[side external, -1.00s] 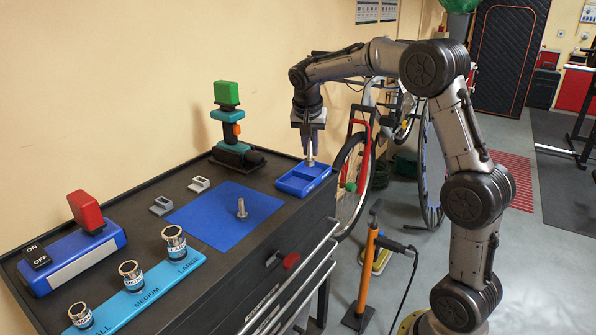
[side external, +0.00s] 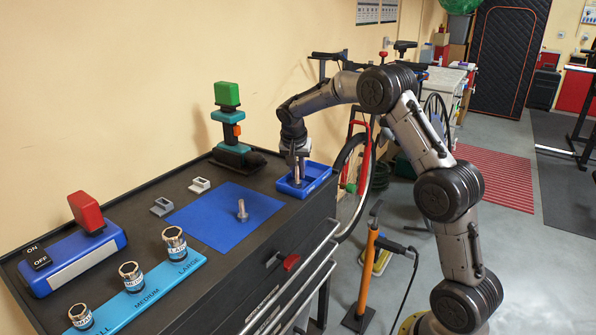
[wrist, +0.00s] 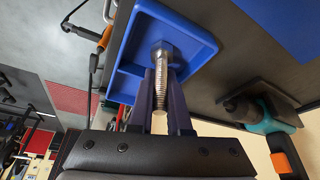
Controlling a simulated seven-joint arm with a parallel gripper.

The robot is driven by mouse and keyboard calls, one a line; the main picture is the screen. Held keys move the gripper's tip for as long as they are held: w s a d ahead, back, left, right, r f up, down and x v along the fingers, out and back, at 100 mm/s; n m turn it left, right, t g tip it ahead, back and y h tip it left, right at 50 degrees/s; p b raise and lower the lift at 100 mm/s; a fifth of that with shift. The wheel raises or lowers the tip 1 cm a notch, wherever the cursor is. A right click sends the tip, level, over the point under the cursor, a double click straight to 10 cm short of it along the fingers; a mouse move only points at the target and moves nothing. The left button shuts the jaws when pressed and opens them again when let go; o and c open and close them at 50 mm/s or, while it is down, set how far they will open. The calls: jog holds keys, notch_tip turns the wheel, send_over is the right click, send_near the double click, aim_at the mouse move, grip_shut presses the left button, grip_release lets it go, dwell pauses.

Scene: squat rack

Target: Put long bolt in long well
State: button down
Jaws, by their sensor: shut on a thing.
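My gripper (side external: 297,164) points down over the blue tray (side external: 322,178) at the right end of the chest top. It is shut on a silver threaded bolt (side external: 297,178), held upright with its hex head down. In the wrist view the bolt (wrist: 161,65) shows between the dark fingers (wrist: 161,100), its head over or inside the larger well of the tray (wrist: 199,29). I cannot tell whether the head touches the tray floor. A second bolt (side external: 242,210) stands head down on the blue mat (side external: 213,226), apart from the gripper.
Two small grey blocks (side external: 161,206) (side external: 199,185) sit behind the mat. A dark tool stand with a green top (side external: 227,94) stands left of the tray. Several sockets stand on a light blue strip (side external: 145,291) near a red-handled switch box (side external: 75,257). The chest's right edge is close to the tray.

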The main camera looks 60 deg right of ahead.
jog(key=shift+f, duration=0.15)
jog(key=c, duration=0.9)
grip_release()
jog(key=shift+o, duration=0.2)
jog(key=v, duration=1.2)
jog(key=s+a+r+n+t+y, duration=0.1)
jog(key=s+a+r+n, duration=0.35)
jog(key=s+a, duration=0.3)
jog(key=s+a+f+n+t+y, duration=0.1)
jog(key=s+a+f+n, duration=0.1)
jog(key=s, duration=0.5)
jog(key=s+a+f+n+t+y, duration=0.1)
jog(key=s+a+n, duration=0.3)
jog(key=s+a, duration=0.3)
jog(key=s+a+f+n+y, duration=0.1)
jog(key=s+a+f+n, duration=0.1)
jog(key=s, duration=0.7)
jog(key=shift+s+a+f+n+t, duration=0.25)
jog(key=shift+a+f+n+t, duration=0.2)
jog(key=shift+a, duration=0.7)
